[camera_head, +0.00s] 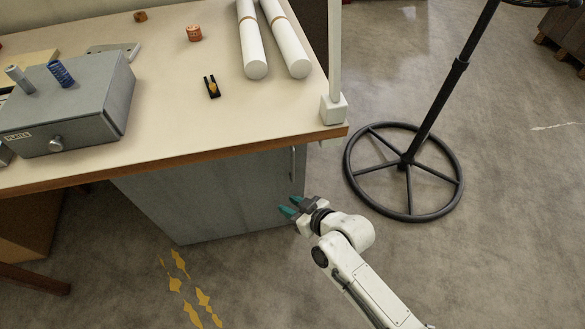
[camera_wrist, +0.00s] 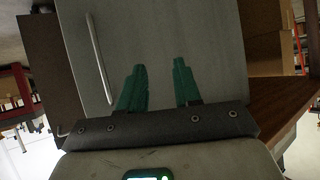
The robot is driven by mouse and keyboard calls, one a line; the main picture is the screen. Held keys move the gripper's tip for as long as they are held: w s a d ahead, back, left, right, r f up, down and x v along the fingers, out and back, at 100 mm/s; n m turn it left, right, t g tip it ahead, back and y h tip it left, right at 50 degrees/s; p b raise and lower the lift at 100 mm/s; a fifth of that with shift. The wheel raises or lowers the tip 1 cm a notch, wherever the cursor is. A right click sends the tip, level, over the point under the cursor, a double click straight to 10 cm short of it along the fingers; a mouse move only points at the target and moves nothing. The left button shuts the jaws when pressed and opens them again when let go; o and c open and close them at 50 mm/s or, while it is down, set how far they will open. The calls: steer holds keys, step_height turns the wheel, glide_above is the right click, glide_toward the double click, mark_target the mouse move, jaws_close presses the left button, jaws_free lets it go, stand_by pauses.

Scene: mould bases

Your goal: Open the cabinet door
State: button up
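The grey cabinet door (camera_head: 210,195) is under the worktop and looks shut. Its slim upright handle (camera_head: 292,163) is near the door's right edge, just below the worktop. My gripper (camera_head: 288,204) has teal fingers and is in front of the door, lower than the handle. In the wrist view my gripper (camera_wrist: 159,68) is open, with an empty gap between its fingers and the grey door (camera_wrist: 195,35) behind them. The handle (camera_wrist: 100,57) is a pale bar left of both fingers, apart from them and outside the gap.
The worktop (camera_head: 165,120) overhangs the door. It carries a grey box (camera_head: 70,110), two white rolls (camera_head: 252,45), and small parts. A black stand with a round wheel-like base (camera_head: 405,160) is on the floor to the right. The floor left of my arm is clear, with yellow markings (camera_head: 200,297).

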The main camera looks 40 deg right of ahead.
steer(key=w+d+f+m+t+h+b, duration=0.25)
steer(key=d+m+t+h+b, duration=0.2)
steer(key=d+h, duration=0.3)
steer(key=b+x, duration=0.1)
steer(key=x, duration=0.9)
steer(key=shift+w+f+t+y, duration=0.2)
steer(key=shift+t+y, duration=0.15)
steer(key=shift+y, duration=0.1)
steer(key=shift+d+n, duration=0.1)
steer(key=shift+n, duration=0.15)
steer(key=shift+c, duration=0.4)
jaws_close()
